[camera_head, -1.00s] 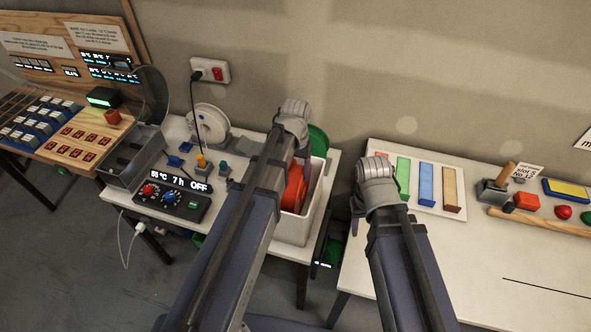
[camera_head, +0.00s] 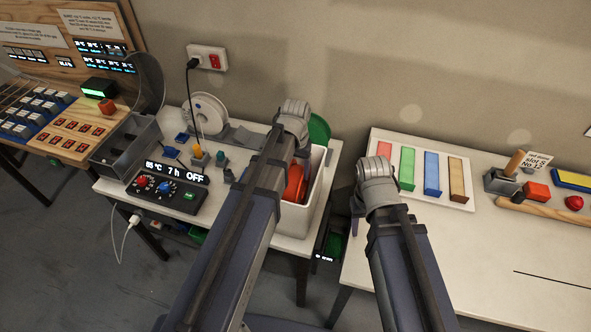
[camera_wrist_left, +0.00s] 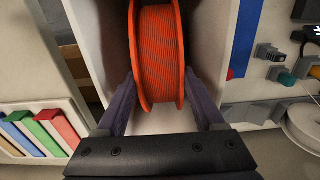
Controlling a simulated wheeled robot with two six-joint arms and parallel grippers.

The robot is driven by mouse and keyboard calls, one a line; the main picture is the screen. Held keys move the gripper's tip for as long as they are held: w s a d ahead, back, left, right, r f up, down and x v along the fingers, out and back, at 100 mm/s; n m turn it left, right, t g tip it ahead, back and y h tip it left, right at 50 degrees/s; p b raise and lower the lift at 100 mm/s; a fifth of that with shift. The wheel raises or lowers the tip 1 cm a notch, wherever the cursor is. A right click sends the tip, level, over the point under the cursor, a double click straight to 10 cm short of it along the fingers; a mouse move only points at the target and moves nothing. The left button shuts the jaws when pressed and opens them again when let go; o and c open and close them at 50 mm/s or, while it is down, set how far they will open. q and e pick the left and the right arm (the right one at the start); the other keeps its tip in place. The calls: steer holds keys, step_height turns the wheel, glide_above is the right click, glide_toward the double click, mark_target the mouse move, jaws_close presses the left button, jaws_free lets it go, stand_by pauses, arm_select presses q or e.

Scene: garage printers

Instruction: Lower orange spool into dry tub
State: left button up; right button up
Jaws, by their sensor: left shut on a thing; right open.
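The orange spool (camera_head: 295,182) is inside the open white tub (camera_head: 318,203), partly hidden by my left arm and the tub's near wall. In the left wrist view the orange spool (camera_wrist_left: 158,55) stands on edge between the tub's pale walls (camera_wrist_left: 207,35). My left gripper (camera_wrist_left: 160,82) is shut on it, one finger at each side. Whether the spool touches the tub floor is hard to tell. My right gripper (camera_head: 362,203), mostly hidden behind its wrist, is open beside the right table's left edge.
A dryer control box (camera_head: 168,188) reading OFF and a white spool (camera_head: 205,115) stand left of the tub. A green round thing (camera_head: 320,130) is behind it.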

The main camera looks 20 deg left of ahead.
arm_select(q)
steer(key=shift+f, duration=0.1)
arm_select(e)
steer(key=shift+f, duration=0.15)
arm_select(q)
steer(key=o, duration=1.4)
step_height(320, 180, up, 8)
steer(key=p, duration=0.7)
steer(key=shift+f+p, duration=0.1)
steer(key=shift+p, duration=0.25)
arm_select(e)
step_height(320, 180, up, 8)
arm_select(q)
step_height(320, 180, up, 8)
steer(key=p, duration=0.8)
arm_select(e)
step_height(320, 180, up, 8)
steer(key=shift+f, duration=0.15)
